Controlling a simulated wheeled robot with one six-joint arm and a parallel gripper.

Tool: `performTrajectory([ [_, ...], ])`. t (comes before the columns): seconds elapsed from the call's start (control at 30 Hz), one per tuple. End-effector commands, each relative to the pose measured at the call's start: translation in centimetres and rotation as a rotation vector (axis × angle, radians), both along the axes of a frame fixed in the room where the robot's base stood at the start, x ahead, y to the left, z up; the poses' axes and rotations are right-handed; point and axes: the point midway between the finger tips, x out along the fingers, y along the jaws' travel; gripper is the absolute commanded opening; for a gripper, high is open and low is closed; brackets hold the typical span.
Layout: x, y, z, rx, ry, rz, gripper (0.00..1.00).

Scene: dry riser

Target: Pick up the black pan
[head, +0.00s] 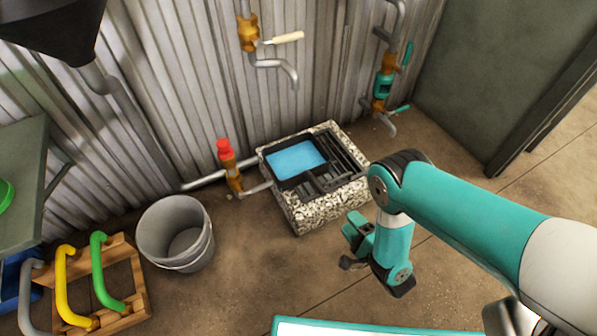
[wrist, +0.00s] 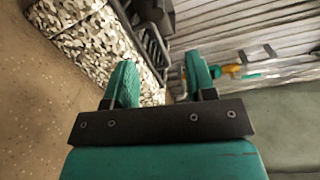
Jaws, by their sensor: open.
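The stone basin (head: 310,214) on the floor by the wall has a black insert (head: 325,183) with bars and a blue water area. My gripper (head: 353,244) is open, in front of and to the right of the basin in the head view. In the wrist view its two teal fingers (wrist: 161,78) are apart with nothing held between them. The basin's speckled side (wrist: 85,45) and some dark bars (wrist: 152,38) show beyond the fingers.
A grey bucket (head: 175,233) stands left of the basin. A wooden rack (head: 143,291) with coloured curved handles is at lower left, near a green table (head: 22,180). Pipes with valves (head: 248,32) run along the corrugated wall. Floor right of the basin is clear.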

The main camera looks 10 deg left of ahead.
Motion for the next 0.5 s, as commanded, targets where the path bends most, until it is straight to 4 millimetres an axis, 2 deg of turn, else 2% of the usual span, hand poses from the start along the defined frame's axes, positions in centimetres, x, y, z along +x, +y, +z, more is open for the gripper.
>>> performTrajectory([
  [0.03,0.4,0.3,-0.9,0.001,-0.002,0.001,0.51],
  [0.37,2.2,1.7,-0.9,-0.001,-0.002,0.001,0.51],
  [0.5,4.9,3.9,-0.9,0.0,-0.005,0.001,0.51],
])
